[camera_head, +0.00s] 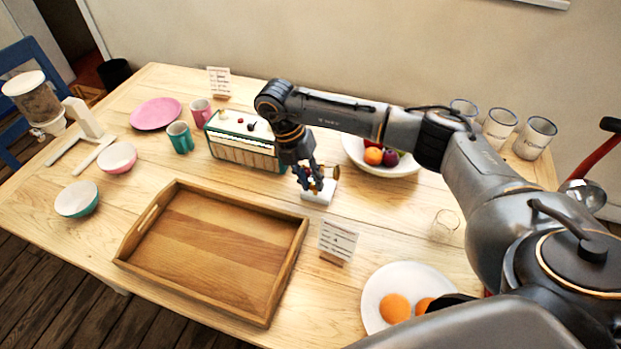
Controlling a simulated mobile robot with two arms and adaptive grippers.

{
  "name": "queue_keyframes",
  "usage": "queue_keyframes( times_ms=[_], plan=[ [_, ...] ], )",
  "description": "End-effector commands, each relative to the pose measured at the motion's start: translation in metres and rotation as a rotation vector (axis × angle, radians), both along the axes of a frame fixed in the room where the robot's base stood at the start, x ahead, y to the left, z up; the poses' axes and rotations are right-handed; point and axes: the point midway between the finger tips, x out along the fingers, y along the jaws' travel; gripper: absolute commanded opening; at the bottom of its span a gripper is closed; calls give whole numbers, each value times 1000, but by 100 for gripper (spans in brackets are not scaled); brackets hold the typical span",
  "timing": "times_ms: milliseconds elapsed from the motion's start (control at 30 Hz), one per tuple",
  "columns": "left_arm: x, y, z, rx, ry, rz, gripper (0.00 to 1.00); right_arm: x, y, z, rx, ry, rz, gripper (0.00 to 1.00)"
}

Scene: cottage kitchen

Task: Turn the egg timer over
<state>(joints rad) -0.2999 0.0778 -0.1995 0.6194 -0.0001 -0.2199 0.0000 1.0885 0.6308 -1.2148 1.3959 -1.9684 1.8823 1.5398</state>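The egg timer (336,173) shows as small brass-coloured ends at my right gripper, over a small white block (318,195) near the middle of the table. It looks tilted on its side, with its middle hidden by the fingers. My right gripper (311,181) reaches down from above and its fingers appear closed around the timer. Whether the timer touches the white block is too small to tell. My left gripper is not in view.
A toaster-like box (245,142) stands left of the gripper, and a fruit bowl (402,166) is close on the right. A wooden tray (137,232) and a small sign (337,240) are in front. Several glasses (499,127) stand at the back right.

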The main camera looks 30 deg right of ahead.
Motion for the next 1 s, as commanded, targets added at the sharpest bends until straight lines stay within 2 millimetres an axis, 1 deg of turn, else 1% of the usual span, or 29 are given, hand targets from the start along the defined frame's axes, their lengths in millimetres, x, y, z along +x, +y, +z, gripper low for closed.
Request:
queue_keyframes(
  times_ms=[333,567,767,1000],
  plan=[
    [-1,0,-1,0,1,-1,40,-1,-1,0,19,-22,0,0],
    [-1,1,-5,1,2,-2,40,-3,-4,0,98,-112,0,0],
    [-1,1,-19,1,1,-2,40,-6,-6,-3,198,-225,0,0],
    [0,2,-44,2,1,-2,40,-9,-9,-4,308,-350,0,0]
  ],
)
